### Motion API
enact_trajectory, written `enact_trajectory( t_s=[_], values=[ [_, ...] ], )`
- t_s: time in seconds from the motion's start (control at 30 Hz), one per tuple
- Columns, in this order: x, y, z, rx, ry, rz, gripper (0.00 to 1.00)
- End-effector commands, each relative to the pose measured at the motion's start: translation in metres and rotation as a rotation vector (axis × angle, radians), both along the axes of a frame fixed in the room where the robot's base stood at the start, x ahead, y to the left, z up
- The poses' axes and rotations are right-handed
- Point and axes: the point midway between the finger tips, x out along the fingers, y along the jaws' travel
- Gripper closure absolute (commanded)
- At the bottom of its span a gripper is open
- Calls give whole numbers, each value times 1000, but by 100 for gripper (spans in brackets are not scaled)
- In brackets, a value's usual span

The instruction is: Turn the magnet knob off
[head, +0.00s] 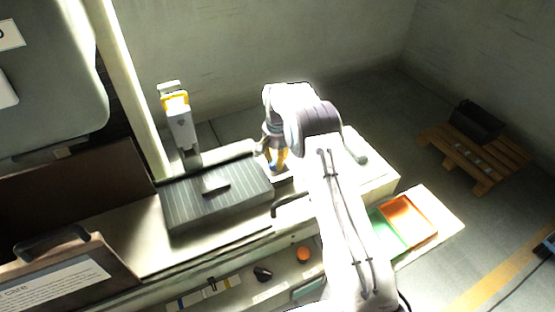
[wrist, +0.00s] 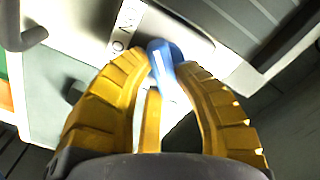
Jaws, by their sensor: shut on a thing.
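The magnet knob (wrist: 160,58) is blue with a white line and shows between my fingertips in the wrist view. It sits beside a light plate with dark markings (wrist: 125,25). My gripper (wrist: 163,70) has yellow ribbed fingers closed on the knob from both sides. In the head view my gripper (head: 276,160) points down at the bench, just right of the grey striped block (head: 215,192). There the knob is mostly hidden by the fingers and arm. The striped block also shows at the upper right of the wrist view (wrist: 235,35).
A dark curved handle (head: 290,204) lies right of the block. A grey and yellow column (head: 180,125) stands behind it. An orange button (head: 303,254) and a black knob (head: 262,273) are on the front panel. Green (head: 388,232) and orange (head: 408,217) trays sit at right.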

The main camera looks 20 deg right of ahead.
Motion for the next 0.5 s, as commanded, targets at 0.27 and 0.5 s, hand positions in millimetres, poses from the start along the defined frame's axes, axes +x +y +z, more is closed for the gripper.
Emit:
enact_trajectory(
  t_s=[0.27,0.5],
  values=[
    [0,0,0,0,0,4,100],
    [1,0,-1,0,-1,75,100]
  ],
)
